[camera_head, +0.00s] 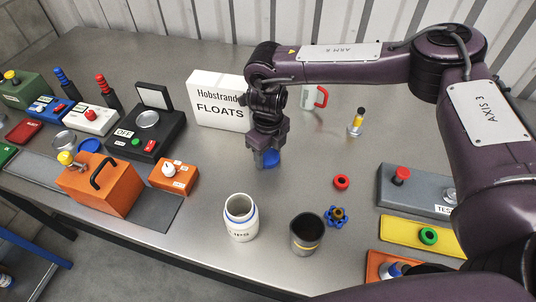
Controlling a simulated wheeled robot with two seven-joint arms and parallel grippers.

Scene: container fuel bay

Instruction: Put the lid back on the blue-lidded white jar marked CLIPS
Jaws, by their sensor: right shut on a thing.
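The white jar (241,221) stands upright and open near the front middle of the table, with a blue ring below its mouth. Its lettering is partly turned away, ending in "IPS". My right gripper (268,153) points down behind the jar and to its right. It is shut on the blue lid (271,159), which is partly hidden by the fingers and held apart from the jar. Another blue round piece (90,146) lies at the left by a clear glass jar. My left gripper is not in view.
A dark cup (305,234) stands right of the jar, with a blue valve wheel (337,216) and red ring (341,182) beyond. A white FLOATS box (217,103) stands behind the gripper. An orange box (174,176) is to the left. Table between gripper and jar is clear.

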